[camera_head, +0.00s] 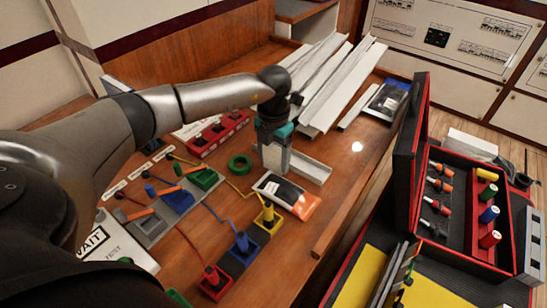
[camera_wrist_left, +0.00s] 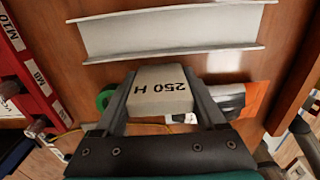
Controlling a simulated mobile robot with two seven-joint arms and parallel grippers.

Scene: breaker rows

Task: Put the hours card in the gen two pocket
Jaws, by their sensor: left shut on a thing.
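My left gripper (camera_head: 273,158) hangs over the wooden table in the head view. In the left wrist view the left gripper (camera_wrist_left: 160,82) is shut on the hours card (camera_wrist_left: 164,92), a pale block-like card printed "250 H". The lettering reads upside down in that view. The card is hard to make out in the head view. I cannot tell which thing is the gen two pocket. A red rack (camera_head: 218,135) with openings lies left of the gripper, and its labelled edge (camera_wrist_left: 35,75) shows in the wrist view. My right gripper is not in view.
A green ring (camera_head: 240,163), a white channel (camera_head: 310,168) and an orange-and-black packet (camera_head: 286,196) lie near the gripper. Green (camera_head: 203,178), yellow (camera_head: 268,222), blue (camera_head: 241,248) and red (camera_head: 213,281) units with cables stand closer. An open toolbox (camera_head: 405,175) is at right.

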